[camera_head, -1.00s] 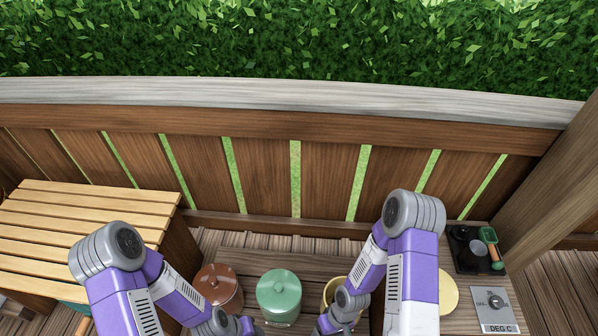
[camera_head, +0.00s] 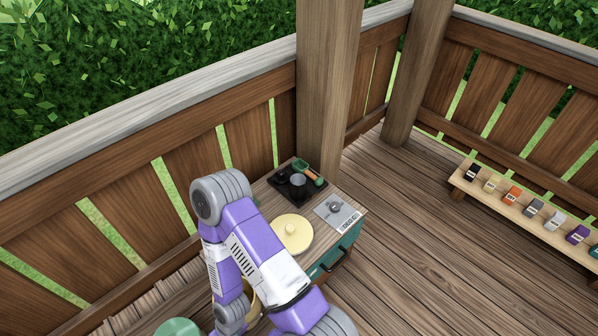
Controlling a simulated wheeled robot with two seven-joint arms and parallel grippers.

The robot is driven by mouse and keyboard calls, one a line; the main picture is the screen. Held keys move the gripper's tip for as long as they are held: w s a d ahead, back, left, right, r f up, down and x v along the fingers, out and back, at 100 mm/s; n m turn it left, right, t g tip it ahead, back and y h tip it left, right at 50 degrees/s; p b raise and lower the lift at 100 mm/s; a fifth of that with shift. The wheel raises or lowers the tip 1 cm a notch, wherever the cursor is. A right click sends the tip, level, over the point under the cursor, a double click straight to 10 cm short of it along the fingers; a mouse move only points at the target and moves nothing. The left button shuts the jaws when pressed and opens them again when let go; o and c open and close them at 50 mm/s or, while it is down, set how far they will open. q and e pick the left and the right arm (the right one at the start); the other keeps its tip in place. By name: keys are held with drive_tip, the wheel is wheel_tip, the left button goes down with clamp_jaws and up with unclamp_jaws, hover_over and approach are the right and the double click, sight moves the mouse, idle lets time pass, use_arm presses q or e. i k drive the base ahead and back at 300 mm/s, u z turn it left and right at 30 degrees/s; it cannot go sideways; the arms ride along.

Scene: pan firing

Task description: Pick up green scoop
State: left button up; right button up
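A small green scoop (camera_head: 301,165) with an orange-brown part lies in a black tray at the back corner of the wooden counter, beside a dark cup (camera_head: 298,186). Its finer shape is too small to tell. My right arm rises from the bottom centre and bends at its grey elbow, left of the tray and apart from it. Its gripper is not visible. My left arm and gripper are out of the picture.
The black tray (camera_head: 284,190) stands near a thick wooden post (camera_head: 328,90). A cream lidded pot (camera_head: 291,236) and a grey dial panel (camera_head: 339,212) are closer. A green lid (camera_head: 178,328) shows bottom left. Open floor lies right, before a shelf (camera_head: 520,215) of several coloured blocks.

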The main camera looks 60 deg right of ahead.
sight(298, 166)
drive_tip(key=z, duration=0.85)
drive_tip(key=k, duration=0.4)
drive_tip(key=z, duration=0.2)
